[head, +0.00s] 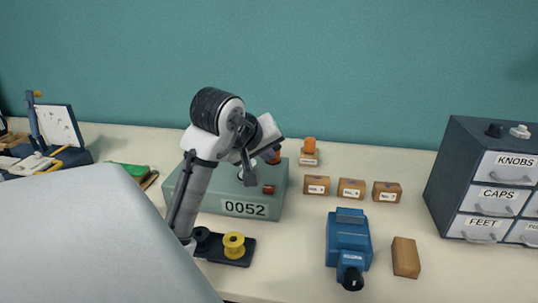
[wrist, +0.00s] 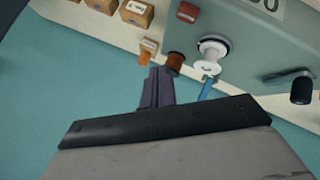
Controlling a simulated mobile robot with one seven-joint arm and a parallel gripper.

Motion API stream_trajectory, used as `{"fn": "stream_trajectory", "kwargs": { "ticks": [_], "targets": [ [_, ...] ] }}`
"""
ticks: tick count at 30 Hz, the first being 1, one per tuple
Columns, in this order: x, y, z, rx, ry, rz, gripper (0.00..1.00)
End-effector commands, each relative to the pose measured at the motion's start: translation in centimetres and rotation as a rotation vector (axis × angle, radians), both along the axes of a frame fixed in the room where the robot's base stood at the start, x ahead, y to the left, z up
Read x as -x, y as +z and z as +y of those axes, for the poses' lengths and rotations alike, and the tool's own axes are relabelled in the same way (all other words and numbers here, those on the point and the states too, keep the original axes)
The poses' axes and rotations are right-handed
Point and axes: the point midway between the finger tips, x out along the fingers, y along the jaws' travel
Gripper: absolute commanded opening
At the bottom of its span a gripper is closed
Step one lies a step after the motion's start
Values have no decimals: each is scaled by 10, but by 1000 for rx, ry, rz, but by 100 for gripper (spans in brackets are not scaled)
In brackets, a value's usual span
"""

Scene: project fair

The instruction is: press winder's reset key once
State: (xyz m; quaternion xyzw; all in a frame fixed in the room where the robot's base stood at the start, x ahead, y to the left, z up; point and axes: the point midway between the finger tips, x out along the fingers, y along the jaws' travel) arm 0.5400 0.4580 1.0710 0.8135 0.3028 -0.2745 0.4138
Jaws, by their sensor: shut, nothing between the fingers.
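The winder is a grey-green box (head: 245,208) with a counter reading 0052, on the table behind a small black stand. A small red key (head: 268,189) sits on its face; it also shows in the wrist view (wrist: 187,12). A white spindle (wrist: 211,52) and a reddish-brown spool (wrist: 175,61) stand beside it in the wrist view. My gripper (head: 248,178) is shut and empty, over the winder, left of and above the red key. In the wrist view its fingers (wrist: 158,75) end near the brown spool, apart from the key. Whether they touch anything is unclear.
A yellow spool (head: 234,245) stands on the black stand in front. Several small boxes (head: 351,190) and a blue device (head: 348,240) lie to the right, with labelled drawers (head: 500,165) beyond. A dark crank handle (wrist: 302,90) projects from the winder.

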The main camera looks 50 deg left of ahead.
Motion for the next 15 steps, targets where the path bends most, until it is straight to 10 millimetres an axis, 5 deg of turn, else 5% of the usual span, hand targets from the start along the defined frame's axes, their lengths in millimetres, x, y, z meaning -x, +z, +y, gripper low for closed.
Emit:
{"fn": "stream_trajectory", "kwargs": {
  "ticks": [6, 15],
  "targets": [
    [0, -39, 0, -1, -1, 0, 0],
    [0, -61, 0, 0, -2, -1, 0]
  ]
}}
